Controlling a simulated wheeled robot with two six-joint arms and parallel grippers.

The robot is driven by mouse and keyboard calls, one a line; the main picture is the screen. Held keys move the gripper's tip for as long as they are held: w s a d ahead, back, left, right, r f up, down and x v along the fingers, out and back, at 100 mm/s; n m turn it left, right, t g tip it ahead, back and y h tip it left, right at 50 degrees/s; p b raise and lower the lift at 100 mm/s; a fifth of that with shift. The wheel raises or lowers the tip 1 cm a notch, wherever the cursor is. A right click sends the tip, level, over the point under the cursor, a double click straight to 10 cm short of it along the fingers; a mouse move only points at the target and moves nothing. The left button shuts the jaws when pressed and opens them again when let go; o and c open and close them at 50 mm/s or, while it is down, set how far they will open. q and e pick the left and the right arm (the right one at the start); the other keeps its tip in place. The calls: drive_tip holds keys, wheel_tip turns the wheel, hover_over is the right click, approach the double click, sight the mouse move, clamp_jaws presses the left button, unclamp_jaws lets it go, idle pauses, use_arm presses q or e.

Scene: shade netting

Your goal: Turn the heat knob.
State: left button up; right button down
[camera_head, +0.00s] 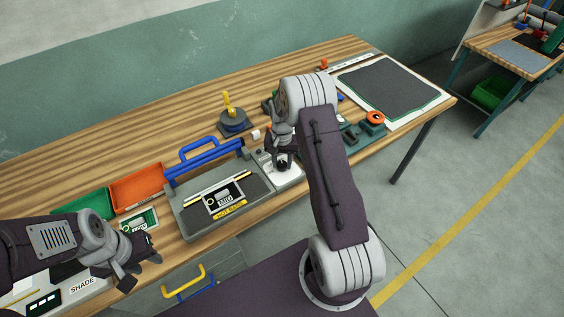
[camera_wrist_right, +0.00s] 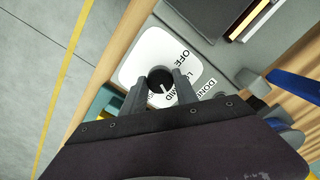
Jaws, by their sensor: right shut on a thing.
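The heat knob is a small black round knob (camera_wrist_right: 160,80) on a white dial plate (camera_wrist_right: 150,47) marked OFF, LO and MID; a further marking is partly hidden. In the right wrist view its white pointer line points towards the MID side. My right gripper (camera_wrist_right: 157,88) is shut on the knob, with one finger on each side of it. In the head view the knob (camera_head: 283,165) shows just below the right gripper (camera_head: 280,152), at the right end of the grey press (camera_head: 222,204). My left gripper (camera_head: 142,267) hangs over the front left of the table; its fingers are too unclear to judge.
The press has a blue handle (camera_head: 200,147) and a HOT BARS label. Orange (camera_head: 137,188) and green (camera_head: 90,205) trays stand to its left. A dark mat (camera_head: 385,85) lies at the right end of the table. A yellow-handled tool (camera_head: 230,110) stands behind.

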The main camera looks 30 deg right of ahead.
sight(282, 164)
drive_tip(key=shift+w+d+r, duration=0.1)
drive_tip(key=shift+w+r, duration=0.15)
drive_tip(key=c, duration=1)
unclamp_jaws()
drive_tip(key=shift+o, duration=0.3)
drive_tip(key=shift+s+f, duration=0.1)
drive_tip(key=shift+s, duration=0.05)
wheel_tip(282, 164, up, 9)
drive_tip(key=b, duration=0.1)
